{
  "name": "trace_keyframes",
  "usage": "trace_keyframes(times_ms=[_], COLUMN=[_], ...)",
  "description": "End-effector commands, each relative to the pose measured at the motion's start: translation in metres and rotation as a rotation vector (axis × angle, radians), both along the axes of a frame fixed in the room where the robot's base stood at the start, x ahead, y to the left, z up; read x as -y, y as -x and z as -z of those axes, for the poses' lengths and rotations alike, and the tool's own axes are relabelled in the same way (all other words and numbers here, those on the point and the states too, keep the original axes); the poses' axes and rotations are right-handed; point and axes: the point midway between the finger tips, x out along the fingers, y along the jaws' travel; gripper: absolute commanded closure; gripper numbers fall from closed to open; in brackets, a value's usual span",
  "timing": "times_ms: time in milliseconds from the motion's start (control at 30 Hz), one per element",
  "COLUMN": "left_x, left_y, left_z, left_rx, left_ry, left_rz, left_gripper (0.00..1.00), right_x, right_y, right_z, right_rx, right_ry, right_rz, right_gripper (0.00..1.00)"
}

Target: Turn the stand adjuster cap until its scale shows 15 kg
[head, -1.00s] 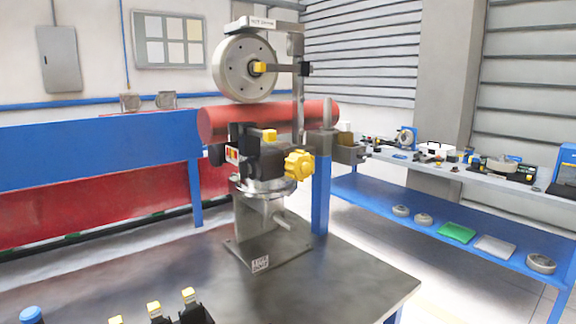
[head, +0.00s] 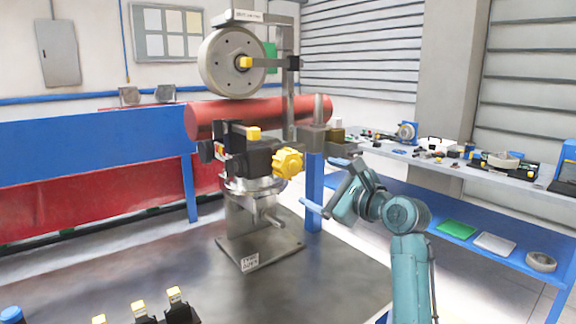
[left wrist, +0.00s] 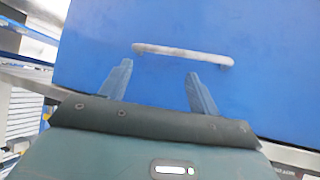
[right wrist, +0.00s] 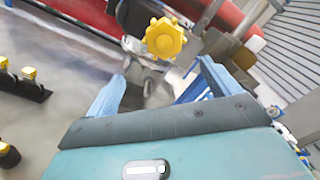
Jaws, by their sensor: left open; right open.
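The stand (head: 258,245) is a grey metal post with a base plate on the dark bench, carrying a black block. A yellow lobed knob (head: 288,163) sits on the block's right side; it looks like the adjuster cap. No kg scale can be read. In the right wrist view the knob (right wrist: 164,38) shows beyond the fingertips, near the middle. My right gripper (head: 326,185) is open and empty, to the right of the knob and slightly lower, apart from it. My left gripper (left wrist: 160,70) is open, facing a blue panel with a pale handle (left wrist: 183,53); the head view does not show it.
A grey wheel (head: 232,62) and a red cylinder (head: 240,118) are above and behind the knob. A blue post (head: 314,195) stands close to my right gripper. Several yellow-topped black pieces (head: 176,305) are at the bench front. The bench middle (head: 180,255) is clear.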

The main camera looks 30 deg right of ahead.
Motion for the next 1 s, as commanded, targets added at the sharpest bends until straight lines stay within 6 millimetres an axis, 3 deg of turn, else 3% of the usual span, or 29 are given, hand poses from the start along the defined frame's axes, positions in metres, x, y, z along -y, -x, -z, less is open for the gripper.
trace_keyframes(times_ms=[233,700,1000], left_x=[0.000,-0.003,-0.003], left_y=[0.000,0.007,0.004], left_z=[-0.007,-0.005,-0.007], left_rx=[0.003,-0.035,-0.029], left_ry=[0.001,-0.018,-0.020], left_rz=[0.000,0.003,0.004], left_gripper=[0.38,0.38,0.38], right_x=[0.002,-0.006,-0.007], right_y=[-0.022,-0.113,-0.131], right_z=[-0.010,-0.010,-0.008], right_rx=[0.020,0.018,0.019], right_ry=[-0.055,-0.050,-0.047], right_rz=[0.000,0.000,0.001], right_gripper=[0.12,0.12,0.12])
